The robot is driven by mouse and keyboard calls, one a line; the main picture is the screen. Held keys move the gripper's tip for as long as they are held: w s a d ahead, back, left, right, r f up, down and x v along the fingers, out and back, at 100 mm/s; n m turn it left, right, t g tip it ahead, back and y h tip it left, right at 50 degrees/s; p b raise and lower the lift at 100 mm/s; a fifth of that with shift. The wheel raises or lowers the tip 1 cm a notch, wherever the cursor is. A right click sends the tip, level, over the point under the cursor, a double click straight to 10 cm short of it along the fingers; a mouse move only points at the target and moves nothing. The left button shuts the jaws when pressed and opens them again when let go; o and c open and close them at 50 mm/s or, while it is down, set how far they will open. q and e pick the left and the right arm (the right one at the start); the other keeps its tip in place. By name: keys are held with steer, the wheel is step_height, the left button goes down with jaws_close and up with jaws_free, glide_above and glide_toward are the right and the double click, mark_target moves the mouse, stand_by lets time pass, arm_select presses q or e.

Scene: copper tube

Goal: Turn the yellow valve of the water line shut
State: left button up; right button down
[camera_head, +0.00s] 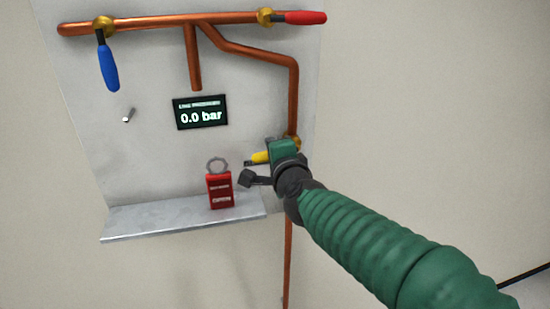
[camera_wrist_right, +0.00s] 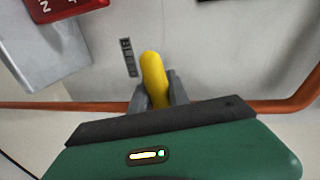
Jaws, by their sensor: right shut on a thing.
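The yellow valve handle (camera_head: 261,157) sits on the copper line at the right of the panel and points left, roughly level, in the head view. My right gripper (camera_head: 268,155) is at the handle and covers most of the valve body. In the right wrist view the yellow handle (camera_wrist_right: 154,76) stands between the two grey fingers of my right gripper (camera_wrist_right: 158,88), which are shut on it. The handle's free end sticks out past the fingers. My left gripper is not in view.
A red tag with a ring (camera_head: 220,188) stands on the grey shelf (camera_head: 150,221), left of my gripper. A display (camera_head: 200,113) reads 0.0 bar. A blue-handled valve (camera_head: 108,68) hangs down and a red-handled valve (camera_head: 305,18) points right. A peg (camera_head: 128,116) juts from the panel.

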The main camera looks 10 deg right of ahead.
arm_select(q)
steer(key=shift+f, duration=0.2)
arm_select(e)
steer(key=shift+r+m, duration=0.2)
steer(key=shift+m, duration=0.2)
steer(key=shift+r, duration=0.1)
steer(key=c, duration=1.5)
jaws_free()
steer(key=shift+c, duration=0.2)
steer(key=shift+o, duration=1.2)
steer(key=shift+w+a, duration=0.1)
steer(key=shift+w, duration=0.1)
steer(key=shift+o, duration=0.2)
steer(key=shift+w+f, duration=0.2)
steer(key=shift+w, duration=0.05)
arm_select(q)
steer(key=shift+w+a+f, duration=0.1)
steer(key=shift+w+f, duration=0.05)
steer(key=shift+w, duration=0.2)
arm_select(e)
steer(key=shift+a, duration=0.1)
steer(key=shift+s+r, duration=0.1)
steer(key=shift+s, duration=0.05)
